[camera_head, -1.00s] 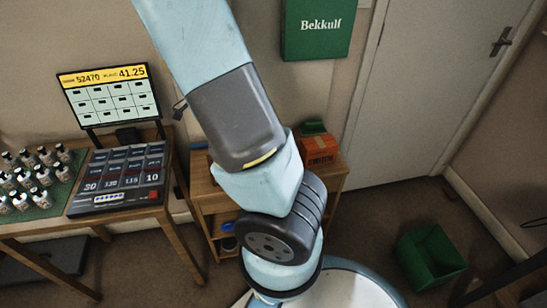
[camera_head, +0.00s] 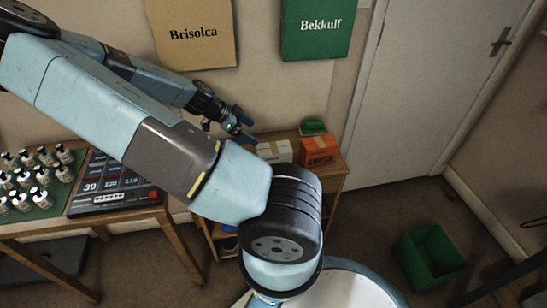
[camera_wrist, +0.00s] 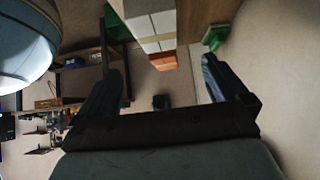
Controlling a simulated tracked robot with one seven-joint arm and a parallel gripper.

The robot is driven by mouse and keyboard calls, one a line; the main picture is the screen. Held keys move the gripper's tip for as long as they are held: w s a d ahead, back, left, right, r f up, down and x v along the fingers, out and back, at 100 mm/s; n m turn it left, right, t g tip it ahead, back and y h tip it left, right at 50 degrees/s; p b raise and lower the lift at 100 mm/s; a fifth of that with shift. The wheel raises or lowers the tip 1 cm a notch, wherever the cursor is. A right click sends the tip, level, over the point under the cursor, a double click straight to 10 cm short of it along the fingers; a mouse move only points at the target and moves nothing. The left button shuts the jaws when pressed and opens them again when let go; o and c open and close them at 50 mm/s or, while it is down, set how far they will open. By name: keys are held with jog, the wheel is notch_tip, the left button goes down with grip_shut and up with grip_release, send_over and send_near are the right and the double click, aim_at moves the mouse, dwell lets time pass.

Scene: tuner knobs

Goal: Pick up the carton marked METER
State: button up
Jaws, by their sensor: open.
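My gripper (camera_head: 240,124) is open and empty, to the left of the cartons on the small wooden cabinet in the head view. Its two spread fingers also show in the wrist view (camera_wrist: 160,78). White cartons (camera_head: 274,150) stand on the cabinet top, partly hidden by my arm; they show as a row in the wrist view (camera_wrist: 150,28). An orange carton (camera_head: 318,152) stands to their right, and shows beyond them in the wrist view (camera_wrist: 163,62). Its lettering resembles SWITCH. I cannot read METER on any carton.
A green object (camera_head: 313,128) lies behind the orange carton on the wooden cabinet (camera_head: 338,171). A table at left holds several bottles (camera_head: 40,180) and a dark console (camera_head: 112,188). A green bin (camera_head: 432,258) stands on the floor at right, near a closed door (camera_head: 425,90).

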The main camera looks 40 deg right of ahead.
aim_at(274, 148)
jog(key=x, duration=0.8)
jog(key=shift+f, duration=0.1)
jog(key=shift+a+x, duration=0.25)
jog(key=shift+x, duration=2.35)
jog(key=shift+f, duration=0.15)
jog(key=c, duration=1)
